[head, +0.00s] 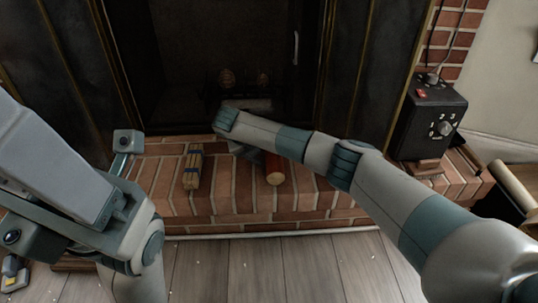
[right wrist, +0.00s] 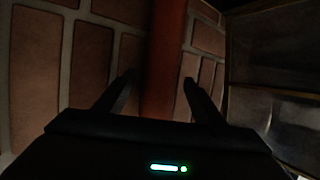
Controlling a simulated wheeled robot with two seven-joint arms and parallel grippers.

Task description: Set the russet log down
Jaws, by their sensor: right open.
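The russet log (head: 275,169) lies on the raised brick hearth, its pale cut end facing me. It also shows in the right wrist view (right wrist: 164,60) as a reddish cylinder on the bricks, running between my fingers. My right gripper (head: 246,148) is low over the hearth at the log's left, partly hidden by its own wrist. In the right wrist view, the fingers of this gripper (right wrist: 157,84) are apart, one on each side of the log, with visible gaps. My left arm comes in at the left; its gripper is not in view.
A strapped bundle of pale sticks (head: 193,166) lies on the hearth (head: 230,196) left of the log. The dark fireplace door (head: 225,45) stands close behind. A black control box (head: 430,120) with dials is at the right. Wooden floor (head: 270,270) lies in front.

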